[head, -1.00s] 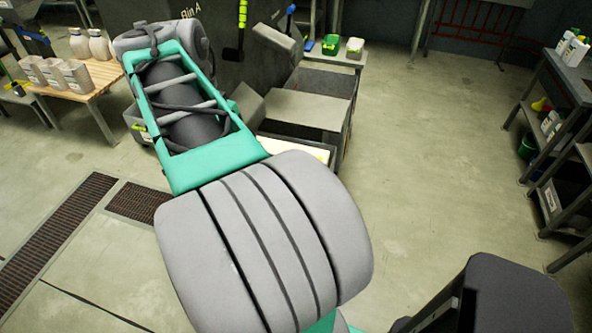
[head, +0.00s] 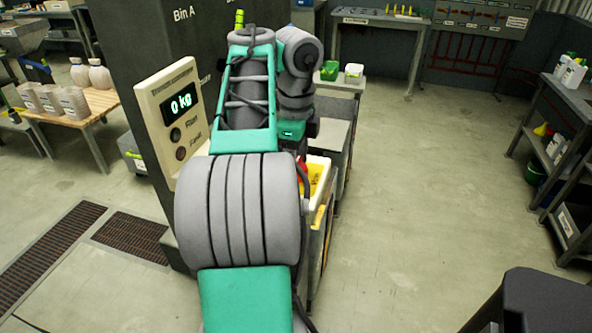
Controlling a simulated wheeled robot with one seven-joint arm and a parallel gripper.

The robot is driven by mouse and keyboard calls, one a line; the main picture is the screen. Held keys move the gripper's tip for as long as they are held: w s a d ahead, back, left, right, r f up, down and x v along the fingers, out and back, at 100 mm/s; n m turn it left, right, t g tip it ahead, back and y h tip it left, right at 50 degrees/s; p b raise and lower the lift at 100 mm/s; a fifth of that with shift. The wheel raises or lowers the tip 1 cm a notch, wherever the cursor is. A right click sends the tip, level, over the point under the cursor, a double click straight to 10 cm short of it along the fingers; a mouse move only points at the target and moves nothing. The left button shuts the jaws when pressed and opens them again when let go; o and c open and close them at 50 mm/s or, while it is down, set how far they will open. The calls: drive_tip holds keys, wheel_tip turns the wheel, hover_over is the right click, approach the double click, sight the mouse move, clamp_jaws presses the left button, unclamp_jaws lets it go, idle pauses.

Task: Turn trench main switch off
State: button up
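A cream control panel (head: 172,118) is fixed to the dark cabinet at left of my arm. Its display reads 0 kg, with two round lamps or buttons below, labelled Run and what looks like Fault. Its small heading is too blurred to read surely. No switch that I can surely name as the trench main switch shows. A yellow thing (head: 319,180) with a bit of red beside it shows just right of my arm, partly hidden by it. My arm reaches forward across the middle; my gripper is hidden beyond it.
The dark cabinet marked Bin A (head: 150,50) stands close on the left. A wooden table (head: 92,118) with pale jugs is further left. A grey workbench (head: 380,20) is at the back and a shelf rack (head: 572,95) at right. The floor (head: 430,190) between is clear.

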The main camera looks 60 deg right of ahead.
drive_tip(key=shift+c, duration=0.4)
drive_tip(key=c, duration=1.3)
drive_tip(key=shift+n, duration=0.3)
drive_tip(key=n, duration=0.3)
drive_tip(key=n+b, duration=0.1)
drive_tip(key=n, duration=0.8)
drive_tip(key=shift+n, duration=0.3)
drive_tip(key=n, duration=0.4)
drive_tip(key=shift+n, duration=0.3)
